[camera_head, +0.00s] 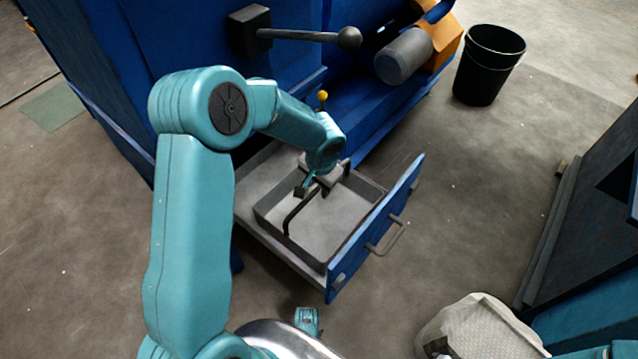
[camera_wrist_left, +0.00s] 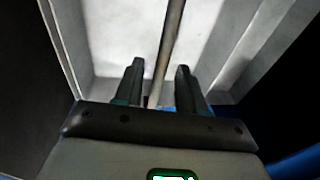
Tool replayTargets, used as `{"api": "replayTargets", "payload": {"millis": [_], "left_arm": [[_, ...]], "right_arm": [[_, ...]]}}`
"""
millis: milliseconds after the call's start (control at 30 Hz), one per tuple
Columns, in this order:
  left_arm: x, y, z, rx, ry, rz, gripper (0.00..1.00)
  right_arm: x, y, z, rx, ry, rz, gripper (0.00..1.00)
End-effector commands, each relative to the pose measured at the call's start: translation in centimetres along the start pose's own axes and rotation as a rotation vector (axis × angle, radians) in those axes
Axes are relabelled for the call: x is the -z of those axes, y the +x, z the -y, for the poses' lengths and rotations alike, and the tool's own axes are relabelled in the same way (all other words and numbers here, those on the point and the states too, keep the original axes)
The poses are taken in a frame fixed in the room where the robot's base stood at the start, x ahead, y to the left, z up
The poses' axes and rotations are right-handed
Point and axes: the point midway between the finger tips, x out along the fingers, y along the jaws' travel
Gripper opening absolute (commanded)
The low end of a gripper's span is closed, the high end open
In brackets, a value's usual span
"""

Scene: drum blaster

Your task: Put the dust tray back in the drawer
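The grey dust tray (camera_head: 335,222) sits in the pulled-out drawer (camera_head: 372,226), which has a blue front with a bar handle. The tray has a dark arched carry handle (camera_head: 291,216). My left gripper (camera_head: 306,188) is at the top of this handle. In the left wrist view the tray's handle (camera_wrist_left: 169,45) runs between the two fingers of the left gripper (camera_wrist_left: 158,82). The fingers are open, with a gap on each side of the bar. The inside of the tray (camera_wrist_left: 120,40) lies below. My right gripper is not in view.
The blue machine (camera_head: 190,50) stands behind the drawer, with a ball-ended lever (camera_head: 300,36) and a grey cylinder (camera_head: 403,57). A black bin (camera_head: 488,65) is at the back right. A pale sack (camera_head: 480,330) is at the lower right, near a dark blue unit (camera_head: 590,210). Floor right of the drawer is clear.

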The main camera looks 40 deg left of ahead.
Motion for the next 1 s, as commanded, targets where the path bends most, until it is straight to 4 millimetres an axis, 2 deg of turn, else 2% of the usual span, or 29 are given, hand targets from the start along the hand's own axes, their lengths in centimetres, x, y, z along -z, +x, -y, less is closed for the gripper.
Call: {"api": "replayTargets", "payload": {"millis": [167, 267, 700, 833, 1000], "left_arm": [[0.0, -0.1, 0.0, 0.000, 0.000, 0.000, 0.40], [0.1, -0.9, 0.1, 0.001, 0.000, -0.002, 0.40], [0.1, -10.3, 0.1, 0.002, 0.000, -0.002, 0.40], [0.1, -11.8, 0.1, 0.002, -0.001, -0.001, 0.40], [0.1, -12.3, 0.0, 0.001, 0.000, 0.000, 0.40]], "right_arm": [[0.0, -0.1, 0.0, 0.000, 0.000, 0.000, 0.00], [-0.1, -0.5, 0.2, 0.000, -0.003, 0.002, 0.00], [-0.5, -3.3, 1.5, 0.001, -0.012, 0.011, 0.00], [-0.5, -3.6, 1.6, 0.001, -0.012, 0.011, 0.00], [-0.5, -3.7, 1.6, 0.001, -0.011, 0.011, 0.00]]}}
